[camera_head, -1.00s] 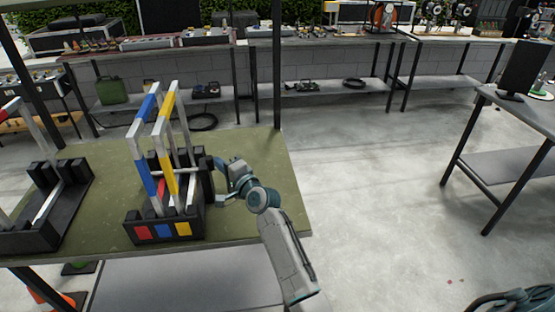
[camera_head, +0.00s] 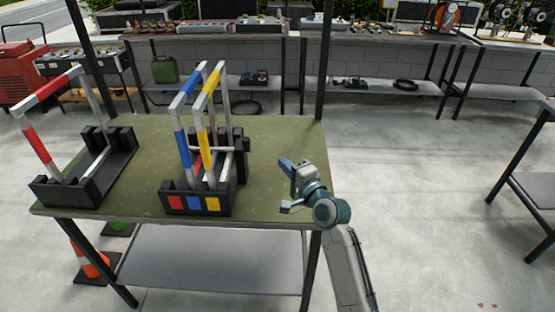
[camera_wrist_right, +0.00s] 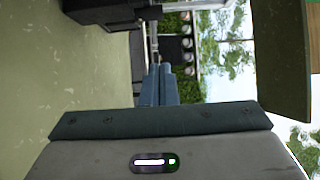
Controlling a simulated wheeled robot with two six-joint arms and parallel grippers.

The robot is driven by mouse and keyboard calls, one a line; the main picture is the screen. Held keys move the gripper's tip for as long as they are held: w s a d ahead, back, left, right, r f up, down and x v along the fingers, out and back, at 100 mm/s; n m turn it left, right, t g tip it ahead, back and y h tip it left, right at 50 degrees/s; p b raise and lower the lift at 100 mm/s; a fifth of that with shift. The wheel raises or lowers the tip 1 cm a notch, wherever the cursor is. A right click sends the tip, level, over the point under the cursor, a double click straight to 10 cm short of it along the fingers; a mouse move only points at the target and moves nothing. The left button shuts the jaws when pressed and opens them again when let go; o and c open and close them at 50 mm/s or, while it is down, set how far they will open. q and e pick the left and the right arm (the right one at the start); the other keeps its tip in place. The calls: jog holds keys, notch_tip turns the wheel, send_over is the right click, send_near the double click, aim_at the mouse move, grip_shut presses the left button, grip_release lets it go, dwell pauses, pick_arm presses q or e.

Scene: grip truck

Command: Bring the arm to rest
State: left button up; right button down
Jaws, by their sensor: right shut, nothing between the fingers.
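My right gripper (camera_head: 286,163) is above the right part of the green table, to the right of the middle black holder and apart from it. Its arm reaches up from the bottom right. In the right wrist view its two blue fingers (camera_wrist_right: 158,84) are together with nothing between them. The middle black holder (camera_head: 241,172) has red, blue and yellow squares on its front and carries a blue-and-white frame (camera_head: 178,120) and a yellow-and-white frame (camera_head: 211,120), both upright. My left gripper is not in view.
The green table (camera_head: 270,185) has free room right of the middle holder. A second black holder (camera_head: 122,145) with a red-and-white frame (camera_head: 40,145) stands at the left. A dark table post (camera_head: 324,60) rises behind my gripper. Open floor lies to the right.

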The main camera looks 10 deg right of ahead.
jog(key=shift+s+d, duration=0.15)
jog(key=shift+s, duration=0.4)
